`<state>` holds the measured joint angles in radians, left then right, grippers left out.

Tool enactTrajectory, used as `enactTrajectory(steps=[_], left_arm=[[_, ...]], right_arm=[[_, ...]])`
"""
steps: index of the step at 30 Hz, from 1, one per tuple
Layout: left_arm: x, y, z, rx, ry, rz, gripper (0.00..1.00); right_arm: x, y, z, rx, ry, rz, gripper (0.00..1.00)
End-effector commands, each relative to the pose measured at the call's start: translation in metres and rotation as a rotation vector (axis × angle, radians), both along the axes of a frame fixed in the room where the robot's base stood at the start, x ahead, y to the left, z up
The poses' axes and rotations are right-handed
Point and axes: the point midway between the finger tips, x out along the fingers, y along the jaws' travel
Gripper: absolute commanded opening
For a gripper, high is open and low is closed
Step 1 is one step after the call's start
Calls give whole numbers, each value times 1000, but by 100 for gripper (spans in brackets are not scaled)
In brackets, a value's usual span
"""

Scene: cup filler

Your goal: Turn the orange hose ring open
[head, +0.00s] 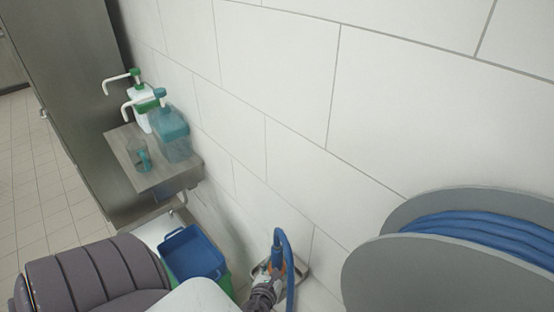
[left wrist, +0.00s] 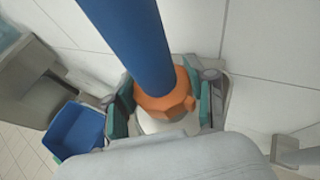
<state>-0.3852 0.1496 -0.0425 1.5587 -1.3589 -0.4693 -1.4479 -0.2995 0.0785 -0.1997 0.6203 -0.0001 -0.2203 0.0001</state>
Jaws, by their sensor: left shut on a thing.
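The orange hose ring (left wrist: 166,95) sits at the end of the thick blue hose (left wrist: 128,38) in the left wrist view. My left gripper (left wrist: 163,103) has its teal-padded fingers on both sides of the ring and is shut on it. In the head view the gripper (head: 268,279) is low in the middle at the wall, beside the blue hose (head: 284,246). Only a little of the orange ring (head: 266,266) shows there, and the gripper hides most of it. My right gripper is not in view.
A grey reel (head: 400,272) with wound blue hose stands at the right. A blue tray (head: 193,254) is left of the gripper. A wall shelf (head: 165,180) holds pump bottles (head: 172,138) and a small teal cup (head: 143,158). A tall metal cabinet (head: 62,90) stands at the left.

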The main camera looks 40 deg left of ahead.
Motion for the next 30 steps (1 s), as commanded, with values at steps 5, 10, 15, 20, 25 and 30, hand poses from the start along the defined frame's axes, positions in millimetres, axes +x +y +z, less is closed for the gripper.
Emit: enactTrajectory(steps=[5, 10, 15, 20, 25, 30], left_arm=[[0, 1, 0, 1, 1, 1, 20], [0, 1, 0, 1, 1, 1, 20], [0, 1, 0, 1, 1, 1, 20], [0, 1, 0, 1, 1, 1, 20], [0, 1, 0, 2, 1, 1, 62], [0, 1, 0, 1, 1, 1, 81]], right_arm=[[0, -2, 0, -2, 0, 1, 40], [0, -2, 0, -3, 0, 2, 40], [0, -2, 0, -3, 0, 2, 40], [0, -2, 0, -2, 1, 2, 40], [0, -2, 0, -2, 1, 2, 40], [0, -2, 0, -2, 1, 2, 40]])
